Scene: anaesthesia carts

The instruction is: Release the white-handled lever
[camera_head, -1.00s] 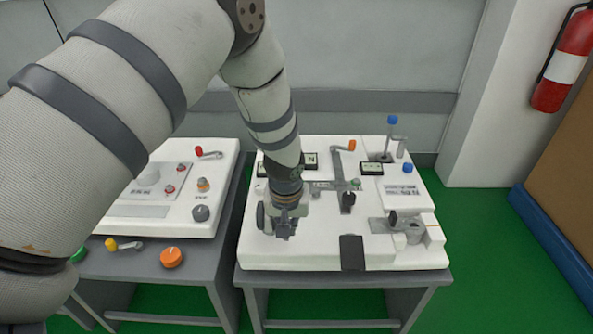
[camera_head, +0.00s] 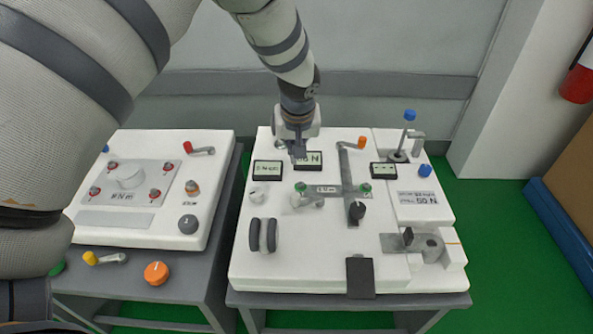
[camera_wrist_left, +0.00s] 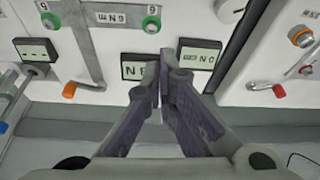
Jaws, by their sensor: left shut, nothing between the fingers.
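My left gripper (camera_head: 299,157) is shut and empty. It hangs over the back of the right panel (camera_head: 318,250), in front of the middle display (camera_head: 308,160). In the left wrist view its fingertips (camera_wrist_left: 163,62) meet between two small displays, holding nothing. No lever with a clearly white handle can be made out. A short pale lever (camera_head: 310,201) lies by the left end of the grey cross-shaped plate (camera_head: 335,190). My right gripper is not in view.
A dark two-part knob (camera_head: 263,235) and a black block (camera_head: 360,277) are on the right panel's front. A grey latch-like fixture (camera_head: 420,245) is at its right. The left panel (camera_head: 150,225) carries several knobs. A gap separates the two tables.

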